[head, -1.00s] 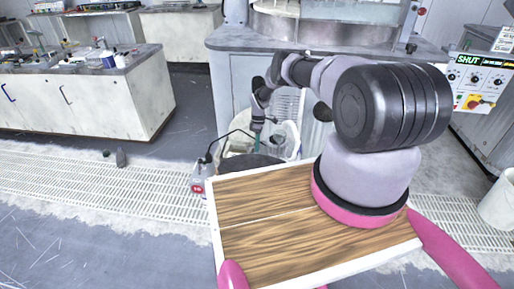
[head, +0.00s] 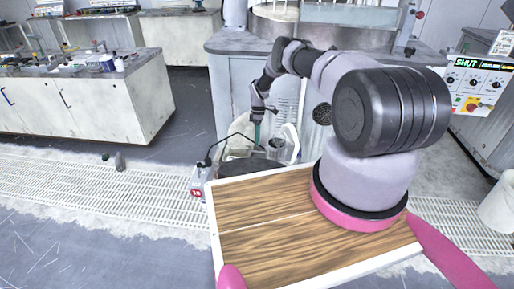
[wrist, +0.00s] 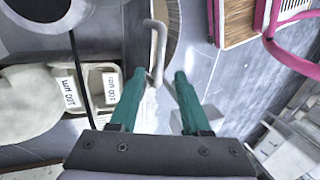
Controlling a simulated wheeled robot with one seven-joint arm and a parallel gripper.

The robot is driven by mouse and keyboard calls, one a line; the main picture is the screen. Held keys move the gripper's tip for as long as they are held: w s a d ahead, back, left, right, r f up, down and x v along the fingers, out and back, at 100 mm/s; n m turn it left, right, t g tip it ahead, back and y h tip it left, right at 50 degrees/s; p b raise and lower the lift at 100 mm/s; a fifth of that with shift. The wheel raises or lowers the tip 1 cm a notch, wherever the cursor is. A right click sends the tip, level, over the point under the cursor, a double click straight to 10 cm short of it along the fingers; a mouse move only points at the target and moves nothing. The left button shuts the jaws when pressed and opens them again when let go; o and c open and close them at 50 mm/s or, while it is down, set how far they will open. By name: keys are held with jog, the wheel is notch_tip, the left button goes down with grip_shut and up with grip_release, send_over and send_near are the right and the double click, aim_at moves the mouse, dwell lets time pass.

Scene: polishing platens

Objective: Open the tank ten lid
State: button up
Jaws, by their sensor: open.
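My gripper (wrist: 155,92) is open, with its two green fingers apart and nothing held between them. A pale bent rod, which looks like a handle (wrist: 158,50), stands just beyond and between the fingertips in the wrist view. I cannot tell whether a finger touches it. A curved rim with a brown inner face (wrist: 172,30) lies behind the rod. In the head view my gripper (head: 257,135) hangs over a pale tub (head: 238,147) beside the machine. A dark round top (head: 238,168) shows there, partly hidden by my wooden deck. I cannot tell which part is the tank ten lid.
A grey jug (head: 199,182) with a red label stands left of my deck. Two white labelled containers (wrist: 86,88) sit left of my fingers; I cannot read their labels surely. A grey machine cabinet (head: 225,95) stands behind. The floor at left is mostly clear.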

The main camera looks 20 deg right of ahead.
jog(key=shift+v, duration=2.1)
jog(key=s+a+r+m+t, duration=0.1)
jog(key=s+r+m+t, duration=0.15)
jog(key=r, duration=2.05)
jog(key=s+a+r+m+t, duration=0.15)
jog(key=r+m, duration=0.25)
jog(key=r, duration=1.8)
jog(key=s+r+m+t, duration=0.4)
jog(key=s+r+m, duration=0.2)
jog(key=s+r, duration=1.15)
jog(key=s+m+t, duration=0.2)
jog(key=s+m, duration=0.3)
jog(key=s, duration=1.6)
jog(key=shift+f+t+y, duration=0.2)
jog(key=shift+t+y, duration=0.1)
jog(key=shift+t, duration=0.1)
